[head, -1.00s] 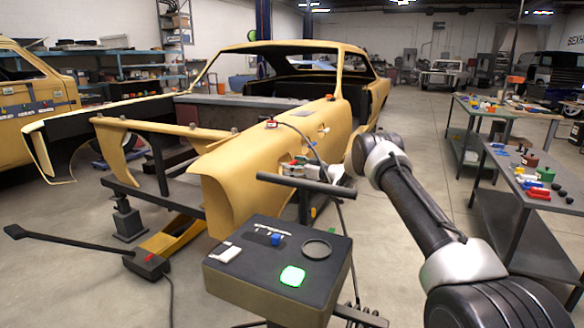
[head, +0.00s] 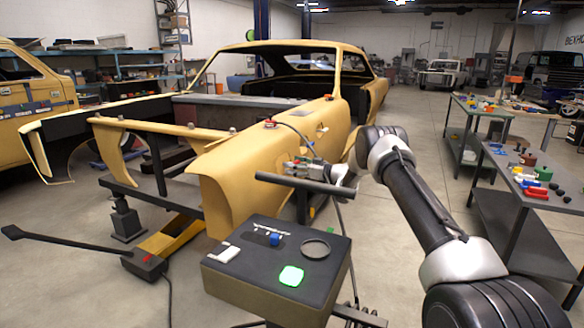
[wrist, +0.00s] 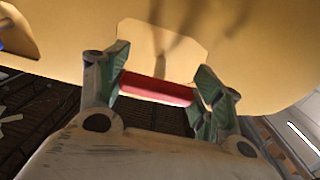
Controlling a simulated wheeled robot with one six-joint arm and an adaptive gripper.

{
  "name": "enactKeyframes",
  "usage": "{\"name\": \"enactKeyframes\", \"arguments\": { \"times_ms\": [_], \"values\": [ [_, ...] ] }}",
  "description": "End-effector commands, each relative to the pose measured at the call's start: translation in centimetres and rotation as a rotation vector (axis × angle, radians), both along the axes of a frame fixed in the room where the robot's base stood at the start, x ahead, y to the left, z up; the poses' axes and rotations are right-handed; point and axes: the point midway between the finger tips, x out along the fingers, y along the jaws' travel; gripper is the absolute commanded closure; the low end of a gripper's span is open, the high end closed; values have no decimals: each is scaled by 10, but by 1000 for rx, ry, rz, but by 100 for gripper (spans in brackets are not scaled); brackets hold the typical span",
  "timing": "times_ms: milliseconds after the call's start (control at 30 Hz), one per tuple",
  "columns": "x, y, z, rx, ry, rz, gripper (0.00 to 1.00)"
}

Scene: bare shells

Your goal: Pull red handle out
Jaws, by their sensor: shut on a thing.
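In the wrist view a red handle (wrist: 157,89) lies across the gap between the two fingers, in front of a yellow body panel (wrist: 225,40). My gripper (wrist: 158,88) is shut on it, with a finger at each end of the red bar. In the head view my gripper (head: 307,166) is at the side of the yellow front fender (head: 240,172) of the car shell.
A dark box with a lit green button (head: 291,276) stands in front, with a dark bar (head: 305,184) above it. A workbench with coloured parts (head: 530,185) is at the right. A black lever on a small base (head: 146,264) is on the floor at left. Open floor lies between car and bench.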

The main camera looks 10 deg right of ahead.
Motion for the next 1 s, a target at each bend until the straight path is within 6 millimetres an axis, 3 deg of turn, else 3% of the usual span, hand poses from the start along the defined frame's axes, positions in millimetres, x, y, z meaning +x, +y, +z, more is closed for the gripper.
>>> {"name": "enactKeyframes", "arguments": {
  "times_ms": [67,100,200,667,1000],
  "values": [
    [-1,-1,-1,1,0,1,77],
    [-1,-1,-1,2,0,1,30],
    [-1,-1,-1,2,0,1,12],
    [-5,-7,0,2,1,-1,12],
    [-49,-63,0,3,2,-3,12]
  ]
}}
